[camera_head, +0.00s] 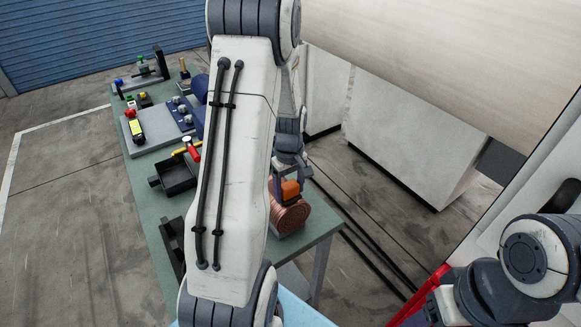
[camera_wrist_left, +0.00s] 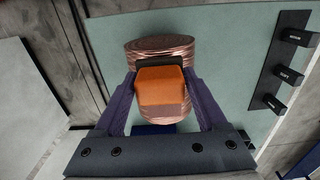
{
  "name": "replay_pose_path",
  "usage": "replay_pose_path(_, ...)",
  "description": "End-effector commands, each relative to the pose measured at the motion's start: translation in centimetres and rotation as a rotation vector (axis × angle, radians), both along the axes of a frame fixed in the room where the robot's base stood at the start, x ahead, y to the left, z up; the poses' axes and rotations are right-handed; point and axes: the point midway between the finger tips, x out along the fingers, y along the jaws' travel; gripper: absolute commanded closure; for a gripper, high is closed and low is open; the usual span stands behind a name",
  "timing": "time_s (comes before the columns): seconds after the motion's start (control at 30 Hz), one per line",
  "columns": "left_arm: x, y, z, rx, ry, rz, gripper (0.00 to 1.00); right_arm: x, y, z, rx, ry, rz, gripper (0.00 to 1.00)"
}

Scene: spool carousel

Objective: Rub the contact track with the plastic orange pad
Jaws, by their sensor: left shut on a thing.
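The orange pad (camera_head: 290,188) is a small block with a dark edge, also seen in the left wrist view (camera_wrist_left: 162,88). My left gripper (camera_head: 288,182) is shut on it, one purple-grey finger on each side. A copper-coloured ridged cylinder (camera_head: 291,216) stands by the right edge of the green table, just past the pad in the left wrist view (camera_wrist_left: 158,47). The pad covers part of it, and I cannot tell whether they touch. I see no other contact track, and cannot tell whether the cylinder's surface is it. My right gripper is out of view.
The green table (camera_head: 146,205) also holds a black open tray (camera_head: 177,178), a grey panel with knobs (camera_head: 160,124), and tools. A dark strip with labelled blocks (camera_wrist_left: 284,62) lies beside the cylinder. My left arm hides mid-table. A white cabinet (camera_head: 405,135) stands at right.

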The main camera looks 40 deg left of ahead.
Motion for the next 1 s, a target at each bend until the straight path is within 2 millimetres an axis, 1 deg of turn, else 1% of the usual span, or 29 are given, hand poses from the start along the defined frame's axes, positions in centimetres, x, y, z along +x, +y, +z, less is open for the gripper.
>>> replay_pose_path(0.03, 0.1, 0.1, 2.1, 0.003, -0.006, 0.001, 0.87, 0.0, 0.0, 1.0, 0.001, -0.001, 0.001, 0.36)
replay_pose_path(0.07, 0.1, 0.2, 2.8, 0.004, -0.008, 0.002, 0.87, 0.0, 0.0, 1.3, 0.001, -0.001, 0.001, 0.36)
replay_pose_path(0.17, 0.0, 0.2, 3.3, 0.001, -0.003, 0.003, 0.87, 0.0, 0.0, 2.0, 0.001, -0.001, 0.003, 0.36)
replay_pose_path(0.6, 0.1, 0.0, 7.3, 0.002, -0.005, -0.001, 0.87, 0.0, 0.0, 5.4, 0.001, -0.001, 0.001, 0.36)
replay_pose_path(0.73, 0.2, 0.0, 8.0, 0.002, -0.004, -0.002, 0.87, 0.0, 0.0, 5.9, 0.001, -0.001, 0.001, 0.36)
replay_pose_path(1.0, 0.2, -0.1, 7.9, 0.002, -0.004, -0.002, 0.87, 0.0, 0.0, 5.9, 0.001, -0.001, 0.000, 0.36)
